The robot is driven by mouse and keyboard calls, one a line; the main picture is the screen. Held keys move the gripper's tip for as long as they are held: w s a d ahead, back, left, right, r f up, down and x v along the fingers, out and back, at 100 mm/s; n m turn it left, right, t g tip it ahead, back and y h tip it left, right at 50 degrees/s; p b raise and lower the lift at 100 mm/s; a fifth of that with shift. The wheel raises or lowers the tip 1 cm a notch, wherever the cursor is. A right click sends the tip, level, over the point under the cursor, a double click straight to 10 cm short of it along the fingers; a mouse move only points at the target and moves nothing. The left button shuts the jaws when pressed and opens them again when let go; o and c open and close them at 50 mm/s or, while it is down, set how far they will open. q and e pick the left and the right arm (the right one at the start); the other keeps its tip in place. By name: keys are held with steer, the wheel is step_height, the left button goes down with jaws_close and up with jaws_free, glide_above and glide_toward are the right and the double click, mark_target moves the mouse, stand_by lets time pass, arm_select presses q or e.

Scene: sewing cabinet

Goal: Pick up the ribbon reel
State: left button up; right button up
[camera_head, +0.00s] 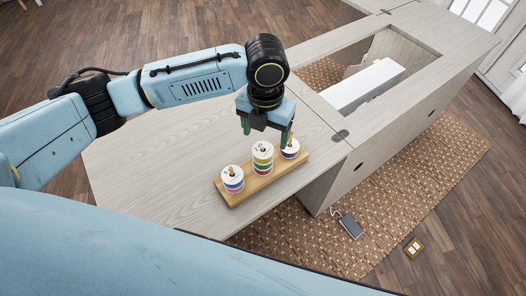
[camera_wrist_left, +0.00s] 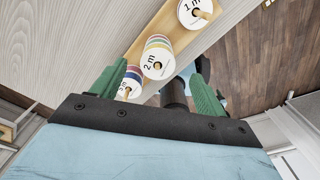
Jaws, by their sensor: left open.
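Ribbon reels stand in three stacks on pegs of a narrow wooden base (camera_head: 238,196). The left stack (camera_head: 233,182) and right stack (camera_head: 291,150) are short; the middle stack (camera_head: 263,160) is taller, with several coloured bands. My left gripper (camera_head: 265,130) is open and empty, pointing down above the middle and right stacks. In the left wrist view, the middle stack (camera_wrist_left: 155,62), marked 2 m, lies between the fingers' lines. A reel marked 1 m (camera_wrist_left: 192,14) is farther off. Another stack (camera_wrist_left: 131,82) is partly hidden by a green finger. My right gripper does not show.
The base stands on a pale wood cabinet top (camera_head: 150,160), near its front edge. Right of it is an opening with a white machine (camera_head: 365,86). The tabletop left of the base is clear. A pedal (camera_head: 350,226) lies on the rug below.

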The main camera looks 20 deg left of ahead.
mark_target(264, 147)
arm_select(q)
steer(key=f, duration=0.5)
steer(key=shift+s+a+b, duration=0.15)
steer(key=shift+s+b, duration=0.15)
steer(key=shift+r, duration=0.1)
steer(key=c, duration=1)
steer(key=shift+c, duration=0.2)
steer(key=shift+r, duration=0.4)
step_height(264, 147, up, 9)
steer(key=shift+f+p, duration=0.2)
steer(key=shift+p, duration=0.55)
steer(key=shift+r, duration=0.3)
